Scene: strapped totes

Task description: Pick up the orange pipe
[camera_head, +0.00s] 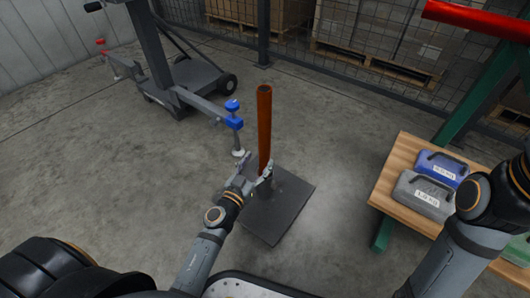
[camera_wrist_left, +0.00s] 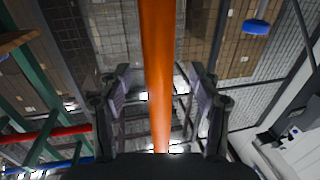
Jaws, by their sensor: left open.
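The orange pipe (camera_head: 264,120) stands upright on a dark square base plate (camera_head: 284,212) on the floor. My left gripper (camera_head: 256,168) is at the lower part of the pipe, with its fingers open. In the left wrist view the orange pipe (camera_wrist_left: 158,60) runs between the two spread fingers of my left gripper (camera_wrist_left: 159,88), with a gap on both sides. The foot of the pipe is partly hidden behind the gripper. My right gripper is not in view; only part of the right arm shows at the right edge.
A grey wheeled stand (camera_head: 185,82) at the back left has an arm with a blue clamp (camera_head: 233,121) close to the pipe. Open floor lies left of the pipe.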

